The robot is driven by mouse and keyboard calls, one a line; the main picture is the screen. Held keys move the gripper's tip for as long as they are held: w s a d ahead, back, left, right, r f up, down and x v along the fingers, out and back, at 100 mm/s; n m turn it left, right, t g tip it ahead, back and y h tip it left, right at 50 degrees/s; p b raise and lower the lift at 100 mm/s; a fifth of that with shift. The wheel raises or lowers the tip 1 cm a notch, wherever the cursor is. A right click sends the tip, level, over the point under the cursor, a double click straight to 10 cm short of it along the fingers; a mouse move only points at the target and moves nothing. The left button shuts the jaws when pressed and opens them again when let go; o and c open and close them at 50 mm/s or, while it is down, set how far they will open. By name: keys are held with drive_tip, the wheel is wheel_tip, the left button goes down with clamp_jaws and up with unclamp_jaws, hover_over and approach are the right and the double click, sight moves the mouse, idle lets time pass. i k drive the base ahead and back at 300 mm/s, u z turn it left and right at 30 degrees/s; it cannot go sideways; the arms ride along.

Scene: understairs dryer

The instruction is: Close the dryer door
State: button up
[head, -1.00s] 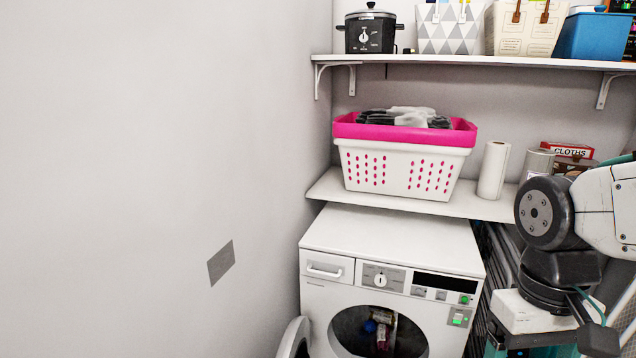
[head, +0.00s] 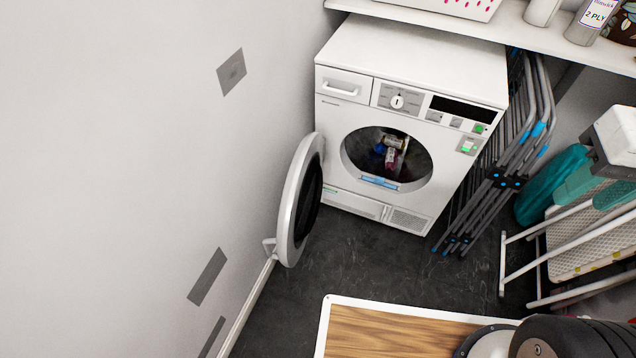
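The white dryer (head: 348,198) stands against the back wall in the head view. Its round door (head: 297,200) is wide open, swung out to the left on the hinge side, close to the left wall. The dark round opening (head: 357,150) shows some small coloured items inside the drum. My gripper is not in view; only a dark part of my own body shows at the bottom right corner.
A folded drying rack (head: 500,170) leans right of the dryer, with an ironing board (head: 590,245) farther right. A white-edged wooden surface (head: 380,332) lies at the bottom. Dark floor (head: 400,265) between it and the dryer is clear.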

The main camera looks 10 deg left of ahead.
sight(301, 200)
drive_tip(key=z, duration=1.2)
drive_tip(key=k, duration=2.1)
drive_tip(key=u, duration=0.8)
drive_tip(key=i, duration=1.1)
drive_tip(key=u, duration=0.75)
